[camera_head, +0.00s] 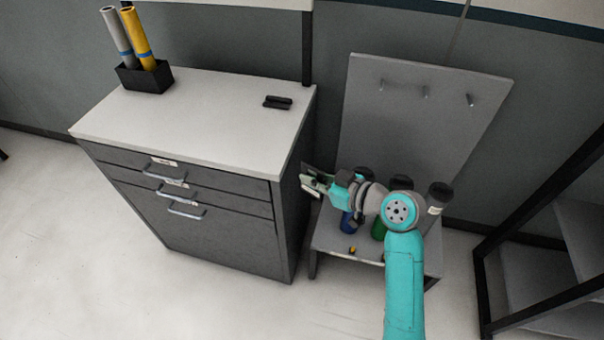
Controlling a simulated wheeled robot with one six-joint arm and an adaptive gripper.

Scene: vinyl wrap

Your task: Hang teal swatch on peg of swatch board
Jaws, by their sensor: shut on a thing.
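The swatch board (418,135) is a grey upright panel at the upper right, with three short pegs in a row near its top: left (381,84), middle (426,91) and right (470,99). No swatch shows on them. My gripper (312,182) points left, beside the right side of the drawer cabinet and below and left of the board. It is shut on a small thin piece at its tips, apparently the teal swatch. That piece is mostly hidden, and its colour is hard to tell.
A drawer cabinet (205,105) stands left, with a black holder (143,79) of rolls and a small black object (278,102) on top. A dark-framed rack (484,285) stands right.

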